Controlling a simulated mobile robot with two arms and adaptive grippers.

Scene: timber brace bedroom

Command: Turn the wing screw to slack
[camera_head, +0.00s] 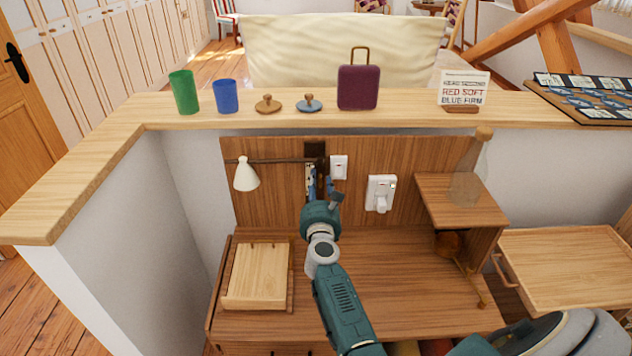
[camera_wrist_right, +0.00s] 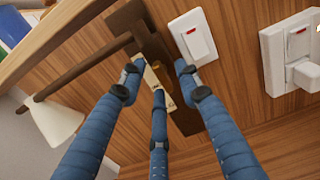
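A dark wooden bracket (camera_head: 316,150) on the wall panel carries a dark rod (camera_head: 283,160) with a white lamp shade (camera_head: 246,175). In the right wrist view, a small brass and cream piece (camera_wrist_right: 156,72), apparently the wing screw, sits on the bracket. My right gripper (camera_wrist_right: 158,82) has its three blue fingers spread around this piece, close in front of the bracket. I cannot tell whether any finger touches it. In the head view the right gripper (camera_head: 318,184) covers the lower bracket, and the screw cannot be made out there. My left gripper is not in view.
A white switch (camera_head: 339,167) is close right of the bracket; a socket with a plug (camera_head: 381,195) is further right. A wooden board (camera_head: 257,275) lies on the desk's left side. A ledge (camera_head: 220,118) above holds cups, lids, a purple case and a sign.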

